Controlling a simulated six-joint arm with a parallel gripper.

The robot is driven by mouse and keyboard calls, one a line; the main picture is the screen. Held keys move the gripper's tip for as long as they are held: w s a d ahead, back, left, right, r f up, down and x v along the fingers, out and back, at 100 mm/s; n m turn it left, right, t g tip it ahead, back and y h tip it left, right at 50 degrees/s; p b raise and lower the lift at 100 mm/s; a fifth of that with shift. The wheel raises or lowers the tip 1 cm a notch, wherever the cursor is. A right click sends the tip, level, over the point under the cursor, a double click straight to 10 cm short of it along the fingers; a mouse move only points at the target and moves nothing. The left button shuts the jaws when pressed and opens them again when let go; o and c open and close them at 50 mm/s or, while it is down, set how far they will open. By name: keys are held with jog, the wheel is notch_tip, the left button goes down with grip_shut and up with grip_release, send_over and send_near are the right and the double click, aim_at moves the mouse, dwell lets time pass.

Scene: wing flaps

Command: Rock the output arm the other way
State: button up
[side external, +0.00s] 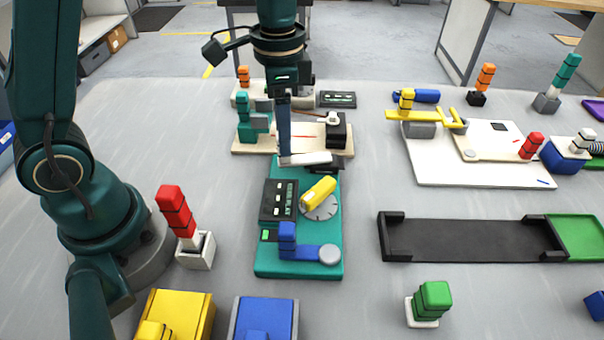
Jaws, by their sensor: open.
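My gripper (285,156) hangs straight down over the back end of a teal panel (260,262). A slim blue-grey finger shows, its tip beside a whitish bar (308,158); I cannot tell whether they touch. The jaws are open, and the other finger is not clear. The teal panel carries a yellow handle (318,194) tilted over a round dial, and a blue lever (288,241) at its front. Behind it, a beige board (248,147) carries a teal handle (245,118), a thin reddish rod and a dark block (340,130). I cannot tell which part is the output arm.
A white board (430,170) with a yellow linkage (430,116) lies to the right. A black tray (460,240) lies in front of it. A red-handled lever (176,212) stands at left. Yellow (190,305) and blue (268,310) boxes are at the front edge.

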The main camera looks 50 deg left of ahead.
aim_at(284, 189)
jog(key=shift+f, duration=1.3)
grip_shut()
dwell(0.5)
